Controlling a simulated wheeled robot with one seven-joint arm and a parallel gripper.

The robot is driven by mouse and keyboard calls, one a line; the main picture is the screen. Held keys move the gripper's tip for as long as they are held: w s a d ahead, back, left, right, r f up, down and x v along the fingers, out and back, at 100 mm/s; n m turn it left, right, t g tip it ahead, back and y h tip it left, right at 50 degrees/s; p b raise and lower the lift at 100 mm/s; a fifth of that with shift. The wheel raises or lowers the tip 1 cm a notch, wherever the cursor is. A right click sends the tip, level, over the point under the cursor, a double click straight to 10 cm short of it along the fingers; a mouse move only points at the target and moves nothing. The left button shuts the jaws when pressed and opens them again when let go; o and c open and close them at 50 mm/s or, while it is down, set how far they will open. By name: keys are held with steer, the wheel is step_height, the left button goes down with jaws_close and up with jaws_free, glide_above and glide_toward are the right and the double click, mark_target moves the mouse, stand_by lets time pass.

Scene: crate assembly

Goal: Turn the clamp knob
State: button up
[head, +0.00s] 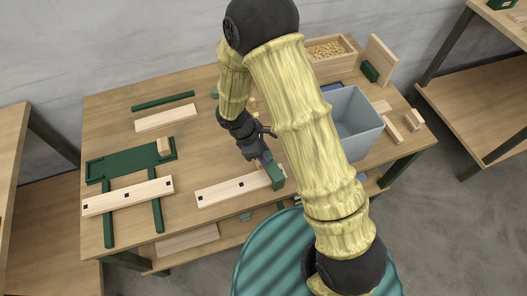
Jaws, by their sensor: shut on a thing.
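A green clamp (275,174) stands upright at the right end of a pale wooden board (222,190) with dark square marks, near the table's front edge. My gripper (264,157) reaches down to the top of the clamp and is shut on its knob. The knob itself is mostly hidden by the fingers and too small to make out. My arm covers the area just right of the clamp.
A green jig (127,165) with a marked board (128,195) across its rails lies at the left. A loose board (166,118) and green strip (163,101) lie behind. A grey-blue bin (362,128) and wooden box (336,67) stand right. The table's middle is clear.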

steer(key=o, duration=1)
steer(key=shift+c, duration=0.2)
steer(key=v, duration=1.7)
steer(key=shift+r+p, duration=0.15)
steer(key=shift+p, duration=0.25)
steer(key=shift+a, duration=0.1)
steer(key=s+d+r+m+t+y+p, duration=0.1)
steer(key=s+d+r+m+y+p, duration=0.1)
steer(key=d+m, duration=0.6)
steer(key=s+d+r+m+t+y+p, duration=0.1)
steer(key=s+d+r+m, duration=0.3)
steer(key=d+m, duration=0.5)
steer(key=shift+s+d+r+t+y+p, duration=0.25)
steer(key=shift+d+r+t+y+p, duration=0.2)
steer(key=shift+d+y+p, duration=0.5)
